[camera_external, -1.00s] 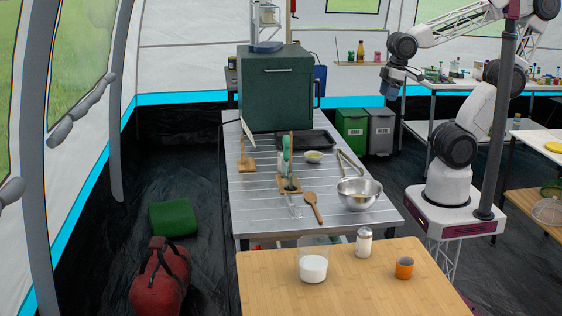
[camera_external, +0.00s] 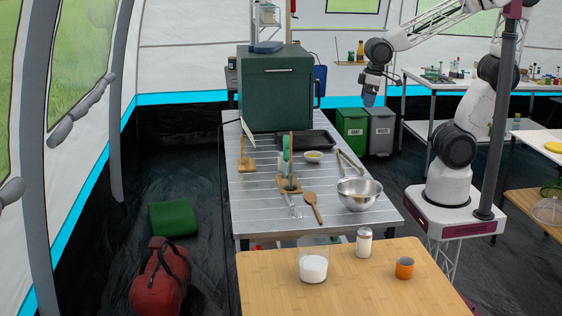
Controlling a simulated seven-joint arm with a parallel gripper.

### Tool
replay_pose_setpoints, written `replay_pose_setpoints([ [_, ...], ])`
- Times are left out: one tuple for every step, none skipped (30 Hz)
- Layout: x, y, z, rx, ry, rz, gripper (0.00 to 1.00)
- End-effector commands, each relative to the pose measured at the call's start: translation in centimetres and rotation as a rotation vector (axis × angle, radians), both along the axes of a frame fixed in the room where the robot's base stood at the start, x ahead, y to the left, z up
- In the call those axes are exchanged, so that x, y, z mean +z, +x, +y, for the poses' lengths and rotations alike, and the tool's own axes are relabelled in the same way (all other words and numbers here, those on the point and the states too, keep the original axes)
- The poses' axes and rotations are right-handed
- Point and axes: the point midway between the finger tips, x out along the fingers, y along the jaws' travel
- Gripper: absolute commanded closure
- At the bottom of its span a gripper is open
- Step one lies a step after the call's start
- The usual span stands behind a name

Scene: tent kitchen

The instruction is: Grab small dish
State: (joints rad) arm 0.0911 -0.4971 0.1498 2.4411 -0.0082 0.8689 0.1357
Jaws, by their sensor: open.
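A small dish (camera_external: 314,156) with yellowish-green contents sits on the slatted metal table (camera_external: 262,205), just in front of a dark tray.
Tongs (camera_external: 350,163) and a steel bowl (camera_external: 358,193) lie right of the dish. A green-handled tool (camera_external: 286,160) stands to its left. The dark tray (camera_external: 308,140) and a green box (camera_external: 275,88) are behind. A wooden spoon (camera_external: 313,207) lies in front.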

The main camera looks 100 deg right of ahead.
Motion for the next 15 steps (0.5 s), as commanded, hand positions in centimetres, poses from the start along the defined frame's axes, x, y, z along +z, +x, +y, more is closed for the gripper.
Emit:
replay_pose_setpoints([
  [-0.7, 1.0, -0.6, -0.029, 0.004, 0.013, 0.00],
  [-1.0, 1.6, -1.0, -0.047, 0.006, 0.017, 0.00],
  [-1.5, 2.3, -1.4, -0.070, 0.010, 0.023, 0.00],
  [-2.0, 2.9, -1.8, -0.088, 0.012, 0.028, 0.00],
  [-2.3, 3.5, -2.2, -0.107, 0.014, 0.031, 0.00],
  [-2.8, 4.2, -2.7, -0.129, 0.018, 0.037, 0.00],
  [-3.3, 4.7, -3.0, -0.147, 0.020, 0.042, 0.00],
  [-3.7, 5.2, -3.4, -0.166, 0.022, 0.046, 0.00],
  [-4.3, 6.0, -4.0, -0.189, 0.026, 0.052, 0.00],
  [-4.8, 6.4, -4.4, -0.207, 0.028, 0.056, 0.00],
  [-5.3, 6.9, -4.8, -0.225, 0.030, 0.062, 0.00],
  [-5.9, 7.6, -5.4, -0.248, 0.033, 0.067, 0.00],
  [-6.4, 8.1, -5.8, -0.266, 0.035, 0.071, 0.00],
  [-6.9, 8.5, -6.2, -0.284, 0.037, 0.076, 0.00],
  [-7.6, 9.1, -6.8, -0.307, 0.041, 0.081, 0.00],
])
